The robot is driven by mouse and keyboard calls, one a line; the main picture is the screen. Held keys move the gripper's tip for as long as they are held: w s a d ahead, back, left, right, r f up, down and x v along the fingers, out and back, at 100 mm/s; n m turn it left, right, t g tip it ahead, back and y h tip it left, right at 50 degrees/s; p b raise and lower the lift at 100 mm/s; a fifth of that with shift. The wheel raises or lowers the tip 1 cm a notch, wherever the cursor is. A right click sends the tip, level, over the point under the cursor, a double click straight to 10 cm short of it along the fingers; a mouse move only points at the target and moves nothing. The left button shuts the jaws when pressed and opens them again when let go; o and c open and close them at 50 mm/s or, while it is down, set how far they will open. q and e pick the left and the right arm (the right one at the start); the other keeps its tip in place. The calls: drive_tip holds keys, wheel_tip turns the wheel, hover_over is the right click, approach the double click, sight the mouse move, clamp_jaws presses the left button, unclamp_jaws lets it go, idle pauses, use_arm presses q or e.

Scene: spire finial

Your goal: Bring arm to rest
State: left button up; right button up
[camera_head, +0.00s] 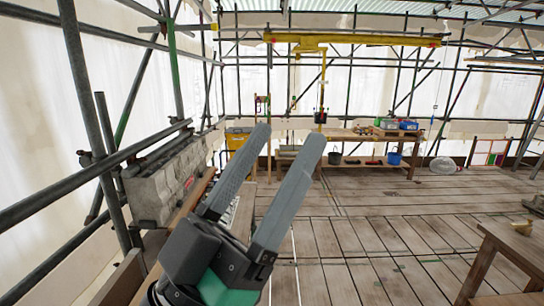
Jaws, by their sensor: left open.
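My left gripper (288,140) shows large in the lower middle of the head view, its two long grey fingers pointing up and away. The fingers are spread apart with a clear gap and nothing between them. The fingers hide part of the plank floor and of the back area behind them. My right gripper is not in view.
Carved stone blocks (165,183) stand on a ledge at the left by scaffold poles (90,110). A wooden table (510,245) is at the lower right. A workbench (365,137) and a yellow hoist beam (350,39) are at the back. The plank floor (400,220) between is clear.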

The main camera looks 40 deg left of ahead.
use_arm(q)
drive_tip(key=shift+s+d+r+h, duration=0.2)
drive_tip(key=shift+s+r+h, duration=0.15)
drive_tip(key=shift+r, duration=0.2)
wheel_tip(320, 180, up, 24)
drive_tip(key=p, duration=2.4)
